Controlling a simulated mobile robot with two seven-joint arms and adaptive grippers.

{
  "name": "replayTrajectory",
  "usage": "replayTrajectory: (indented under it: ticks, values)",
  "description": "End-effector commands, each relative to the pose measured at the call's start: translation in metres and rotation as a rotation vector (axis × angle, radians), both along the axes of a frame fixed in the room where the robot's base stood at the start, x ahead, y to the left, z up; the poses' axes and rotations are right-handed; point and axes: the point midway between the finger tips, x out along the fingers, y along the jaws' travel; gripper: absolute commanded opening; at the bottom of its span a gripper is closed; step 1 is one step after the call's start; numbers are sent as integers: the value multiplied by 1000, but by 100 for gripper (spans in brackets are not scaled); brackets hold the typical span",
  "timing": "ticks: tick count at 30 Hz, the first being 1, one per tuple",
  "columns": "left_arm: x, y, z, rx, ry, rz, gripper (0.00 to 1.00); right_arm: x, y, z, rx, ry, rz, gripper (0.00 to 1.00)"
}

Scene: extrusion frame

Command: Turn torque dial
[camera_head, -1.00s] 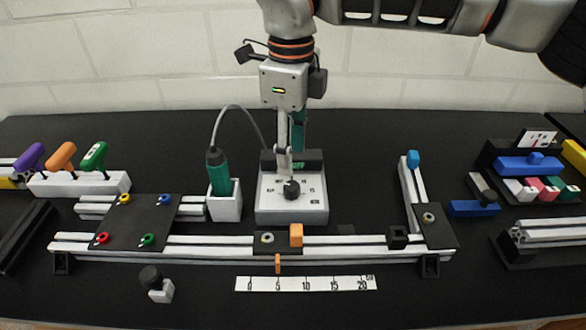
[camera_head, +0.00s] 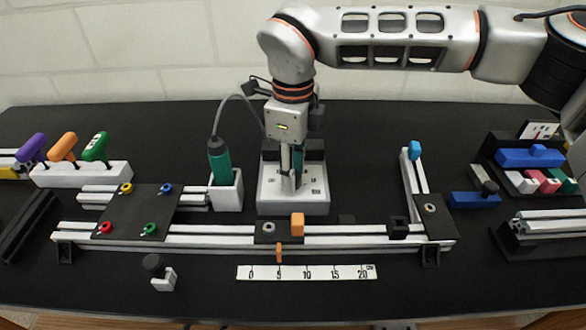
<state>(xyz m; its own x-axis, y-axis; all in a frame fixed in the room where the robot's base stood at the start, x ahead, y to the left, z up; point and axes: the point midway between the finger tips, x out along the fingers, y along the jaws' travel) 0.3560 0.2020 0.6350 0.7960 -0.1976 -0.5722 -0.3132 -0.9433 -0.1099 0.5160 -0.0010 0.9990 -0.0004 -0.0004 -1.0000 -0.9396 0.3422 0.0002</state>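The torque controller (camera_head: 293,206) is a white box with a dark rear part, standing behind the middle of the aluminium frame. Its black dial is hidden behind the fingers of my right gripper (camera_head: 292,182). The gripper points down over the box's top face, with its fingertips at the dial's place. From this side I cannot tell whether the fingers are closed on the dial or around it. My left gripper is not in view.
A green screwdriver (camera_head: 219,161) with a grey cable stands in a white holder (camera_head: 226,192) just left of the controller. The extrusion frame (camera_head: 350,232) with an orange block (camera_head: 297,224) lies in front. Coloured-handled tools (camera_head: 62,149) stand at left, coloured blocks (camera_head: 530,157) at right.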

Motion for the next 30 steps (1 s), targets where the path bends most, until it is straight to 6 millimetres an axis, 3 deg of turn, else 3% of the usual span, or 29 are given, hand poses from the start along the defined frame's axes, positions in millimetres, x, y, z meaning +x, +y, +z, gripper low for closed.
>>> replayTrajectory:
  ticks: [1, 3, 14, 30]
  values:
    - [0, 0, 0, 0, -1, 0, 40, 0, 0, 0, 0, 0, 0, 14]
    - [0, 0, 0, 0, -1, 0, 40, 0, 0, 0, 0, 0, 0, 1]
    - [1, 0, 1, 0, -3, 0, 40, 0, 0, 0, 0, 1, -42, 1]
    - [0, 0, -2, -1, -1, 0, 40, 0, 0, 1, 0, -1, -406, 1]
